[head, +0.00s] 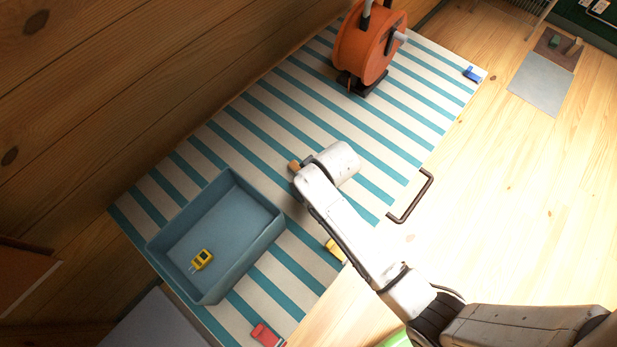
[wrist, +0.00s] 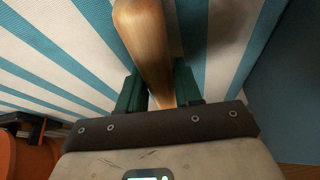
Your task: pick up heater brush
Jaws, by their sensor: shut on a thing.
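The heater brush shows as a smooth wooden handle (wrist: 143,35) in the wrist view, running from the top edge down between the fingers. My gripper (wrist: 158,92) is shut on this handle, with one dark green finger on each side. Any bristle end is out of view or hidden. In the head view a small brown wooden end (head: 293,166) shows beside my wrist, over the striped cloth. The rest of the brush and the fingers are hidden there by my arm.
A blue-grey bin (head: 262,243) holding a yellow tool (head: 202,259) stands left of my arm. An orange reel (head: 358,50) stands at the back. A yellow item (head: 335,250), a red item (head: 267,335) and a blue item (head: 472,74) lie near the edges of the striped cloth (head: 270,110).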

